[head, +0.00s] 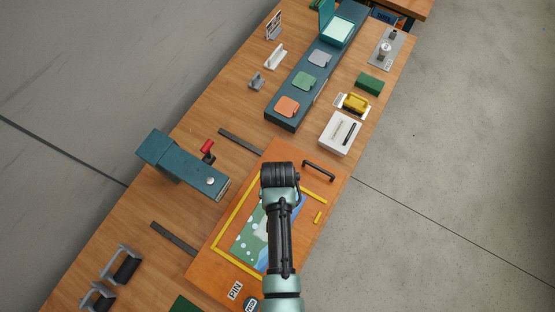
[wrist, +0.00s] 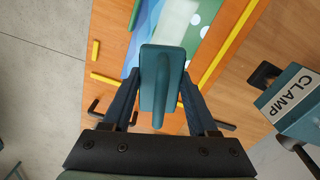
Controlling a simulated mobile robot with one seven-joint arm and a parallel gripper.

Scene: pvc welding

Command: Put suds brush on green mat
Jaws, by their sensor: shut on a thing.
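My gripper (wrist: 161,78) is shut on a teal block with a raised handle (wrist: 157,98), perhaps the suds brush; no bristles show. The fingers grip it from both sides in the wrist view. In the head view my arm hides both the fingers and this block, above the orange board (head: 205,272). A dark green flat piece (head: 185,303), cut off by the bottom edge of the head view, may be the green mat. A smaller green pad (head: 305,81) lies on the long teal tray (head: 283,122).
A teal clamp (head: 180,163) with a red handle stands left of the board; it is at the right in the wrist view (wrist: 297,100). The board has yellow strips (head: 234,263) and a black handle (head: 319,170). A white box (head: 340,133) and yellow tool (head: 355,103) stand beyond.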

